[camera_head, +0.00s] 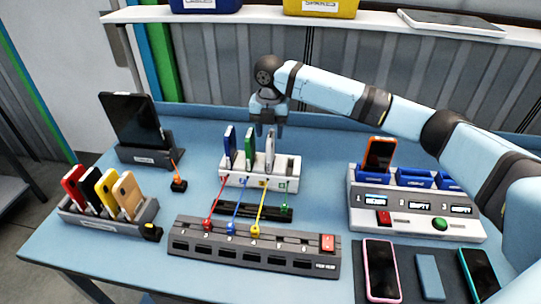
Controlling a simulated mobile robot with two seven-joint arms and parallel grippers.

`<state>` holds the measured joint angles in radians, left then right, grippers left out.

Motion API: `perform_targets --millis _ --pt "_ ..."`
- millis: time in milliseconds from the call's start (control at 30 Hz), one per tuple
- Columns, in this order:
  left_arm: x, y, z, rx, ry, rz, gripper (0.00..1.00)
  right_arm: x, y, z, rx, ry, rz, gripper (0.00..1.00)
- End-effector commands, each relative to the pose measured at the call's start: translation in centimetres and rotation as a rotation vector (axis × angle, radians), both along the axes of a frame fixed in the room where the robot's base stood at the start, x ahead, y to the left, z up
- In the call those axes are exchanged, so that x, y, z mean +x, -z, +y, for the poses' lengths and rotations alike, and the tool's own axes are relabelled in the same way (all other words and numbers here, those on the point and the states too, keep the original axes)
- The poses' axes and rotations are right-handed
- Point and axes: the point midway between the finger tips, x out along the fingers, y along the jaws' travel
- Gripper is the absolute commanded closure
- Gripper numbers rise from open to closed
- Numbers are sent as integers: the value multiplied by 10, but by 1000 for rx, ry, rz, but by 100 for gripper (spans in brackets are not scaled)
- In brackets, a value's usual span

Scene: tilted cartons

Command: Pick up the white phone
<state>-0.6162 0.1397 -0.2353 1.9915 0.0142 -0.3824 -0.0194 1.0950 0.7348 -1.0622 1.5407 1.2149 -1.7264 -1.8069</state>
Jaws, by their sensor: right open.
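The white phone (270,151) stands upright in the white slotted holder (237,180) at the middle of the table. A blue phone (229,147) and a green phone (249,148) stand in the same holder to its left. My right gripper (268,130) points down with its fingers spread at the top of the white phone. I cannot tell whether the fingers touch it. My left gripper is not in view.
A grey rack (105,222) with several coloured phones stands at the left. A tablet (131,120) stands behind it. Coloured cables run to a dark socket strip (255,248) in front. A white station (415,220) holds an orange phone at the right.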

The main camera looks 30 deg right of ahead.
Motion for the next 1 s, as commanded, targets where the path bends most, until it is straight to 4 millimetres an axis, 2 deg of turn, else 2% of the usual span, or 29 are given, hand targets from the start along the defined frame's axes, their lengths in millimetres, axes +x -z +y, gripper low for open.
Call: perform_targets --millis 400,667,867,1000 --pt "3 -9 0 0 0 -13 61 -3 50 -1 -1 0 1 54" --pt "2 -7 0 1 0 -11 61 -3 52 -1 0 0 -1 54" --pt "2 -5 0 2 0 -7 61 -3 52 -1 0 0 -1 98" --pt "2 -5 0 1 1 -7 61 -3 52 -1 0 0 -1 100"
